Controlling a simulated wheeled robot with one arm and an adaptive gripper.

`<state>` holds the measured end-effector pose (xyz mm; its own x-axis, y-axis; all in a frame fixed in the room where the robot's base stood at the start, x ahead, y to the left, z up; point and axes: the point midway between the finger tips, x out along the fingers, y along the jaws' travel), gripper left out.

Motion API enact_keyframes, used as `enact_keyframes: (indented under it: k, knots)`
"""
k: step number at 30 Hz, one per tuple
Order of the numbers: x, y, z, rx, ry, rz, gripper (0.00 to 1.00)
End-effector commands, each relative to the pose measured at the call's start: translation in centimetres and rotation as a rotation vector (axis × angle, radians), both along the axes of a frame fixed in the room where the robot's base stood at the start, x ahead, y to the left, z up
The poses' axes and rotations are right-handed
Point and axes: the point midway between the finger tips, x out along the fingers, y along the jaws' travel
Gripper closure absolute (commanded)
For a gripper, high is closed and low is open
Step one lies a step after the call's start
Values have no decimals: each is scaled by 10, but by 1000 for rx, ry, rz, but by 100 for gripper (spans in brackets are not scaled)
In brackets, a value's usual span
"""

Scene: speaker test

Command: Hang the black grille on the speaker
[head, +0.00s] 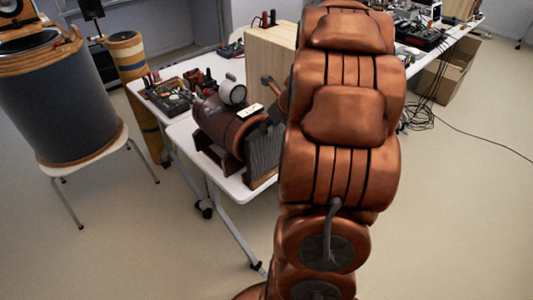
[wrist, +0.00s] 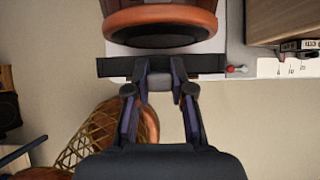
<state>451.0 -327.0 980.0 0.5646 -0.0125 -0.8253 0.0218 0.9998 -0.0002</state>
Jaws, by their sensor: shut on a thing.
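The black grille (head: 264,152) is a dark upright panel at the table's right edge in the head view. The wrist view shows it edge-on as a long black strip (wrist: 113,67). My gripper (wrist: 160,79) is shut on the middle of this strip. The speaker, which I take to be the copper-brown cylinder (head: 217,122) with a round gauge on top, lies in a dark cradle on the table. Its rounded orange-brown end (wrist: 160,18) is just beyond the grille in the wrist view. I cannot tell whether they touch.
The white table (head: 203,172) carries the cylinder, and a pale wooden box (head: 269,52) stands behind it. Tools and electronics (head: 172,93) sit on the left table. A large grey drum (head: 65,100) rests on a chair at left. Floor in front of the table is clear.

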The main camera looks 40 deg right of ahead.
Motion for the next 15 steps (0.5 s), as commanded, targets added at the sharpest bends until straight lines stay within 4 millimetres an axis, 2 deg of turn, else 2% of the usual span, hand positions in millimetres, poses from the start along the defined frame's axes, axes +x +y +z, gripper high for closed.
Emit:
enact_keyframes:
  k: [15]
  knots:
    - [0, 0, 6, 0, 0, 0, 100]
